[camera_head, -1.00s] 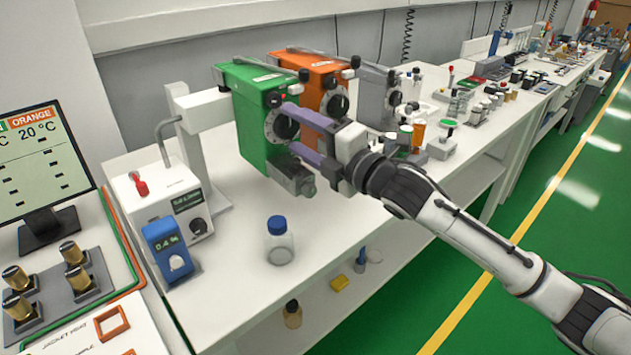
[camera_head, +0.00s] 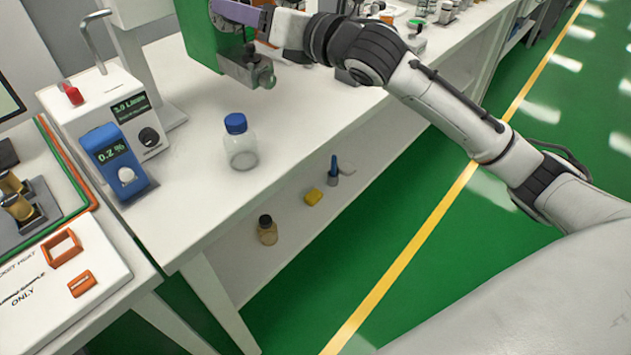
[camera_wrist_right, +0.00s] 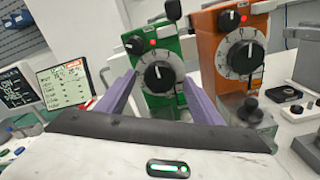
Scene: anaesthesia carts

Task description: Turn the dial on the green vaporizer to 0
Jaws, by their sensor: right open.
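The green vaporizer (camera_head: 203,40) is cut off by the top edge of the head view. My right gripper (camera_wrist_right: 160,92) is open there, with one purple finger on each side of the dial. I cannot tell whether the fingers touch it. In the head view a purple finger of my right gripper (camera_head: 240,13) lies at the front of the vaporizer. My left gripper is not in view.
An orange vaporizer (camera_wrist_right: 236,50) stands right beside the green one. A blue meter (camera_head: 118,160) reading 0.2 % and a blue-capped bottle (camera_head: 240,150) stand on the white bench (camera_head: 300,130). The green floor is open to the right.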

